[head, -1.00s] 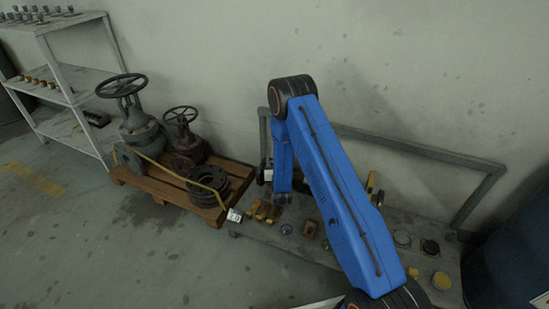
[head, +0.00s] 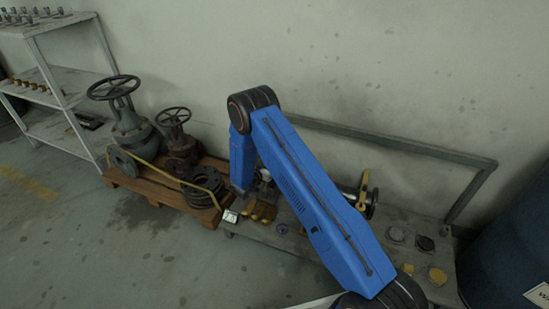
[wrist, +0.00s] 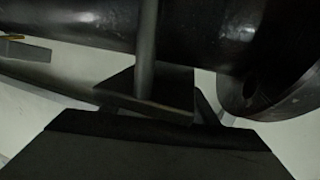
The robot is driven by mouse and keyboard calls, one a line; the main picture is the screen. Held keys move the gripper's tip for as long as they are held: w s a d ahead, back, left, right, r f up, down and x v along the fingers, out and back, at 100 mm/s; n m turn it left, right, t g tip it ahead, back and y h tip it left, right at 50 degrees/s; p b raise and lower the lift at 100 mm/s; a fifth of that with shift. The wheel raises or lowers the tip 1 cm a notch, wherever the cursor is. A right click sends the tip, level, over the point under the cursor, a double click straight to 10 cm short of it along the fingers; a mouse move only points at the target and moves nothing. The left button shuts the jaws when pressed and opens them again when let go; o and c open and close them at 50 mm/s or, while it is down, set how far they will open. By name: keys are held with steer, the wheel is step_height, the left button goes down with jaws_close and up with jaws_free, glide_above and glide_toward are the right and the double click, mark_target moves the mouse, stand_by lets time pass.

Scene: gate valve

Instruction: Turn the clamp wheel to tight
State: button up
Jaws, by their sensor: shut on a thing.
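In the wrist view my gripper (wrist: 150,98) has its dark fingers closed around a thin grey rod (wrist: 146,45). The rod stands upright in the picture, in front of a thick black cylinder (wrist: 70,25). I cannot tell if the rod is part of the clamp wheel, and no whole wheel rim shows there. A dark round part with a hole (wrist: 265,85) is at the right. In the head view my blue arm reaches down to the left end of the low bench (head: 400,262). The arm hides my gripper and most of what it holds.
A pallet (head: 150,192) with two handwheel valves (head: 128,115) (head: 176,140) stands left of the bench. A yellow-handled valve (head: 364,192) is on the bench, right of my arm. A shelf (head: 60,95) is at far left and a blue drum (head: 510,245) at right.

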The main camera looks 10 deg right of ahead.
steer(key=shift+s+m+g+h, duration=0.1)
steer(key=shift+m+g+h, duration=0.2)
steer(key=shift+g, duration=0.1)
steer(key=o, duration=1)
steer(key=shift+o, duration=0.2)
steer(key=v, duration=1.7)
steer(key=shift+a, duration=0.15)
steer(key=shift+s, duration=0.1)
